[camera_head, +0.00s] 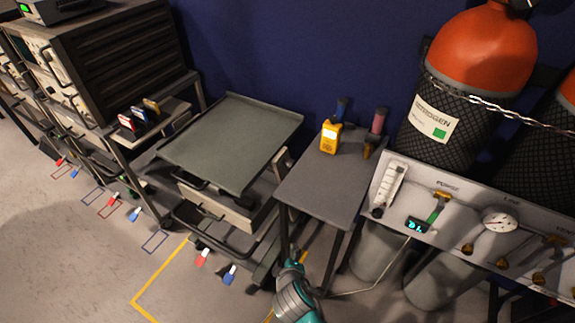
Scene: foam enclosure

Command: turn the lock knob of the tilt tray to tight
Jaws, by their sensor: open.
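The tilt tray (230,140) is a flat grey-green plate with a low rim on a wheeled cart, left of centre. It looks slightly tilted. A small pale bracket (281,160) shows at its right edge. I cannot make out a lock knob there, nor whether it is tight or loose. Part of my arm, teal and grey, shows at the bottom centre, in front of the small table and right of the tray cart. My gripper's fingers are not visible, and nothing is seen touching the tray.
A small grey table (320,185) stands close to the right of the tray, with a yellow meter (331,137) on it. A valve panel (470,222) and an orange-topped cylinder (485,50) are at right. A rack (110,55) stands at left. Floor in front is open.

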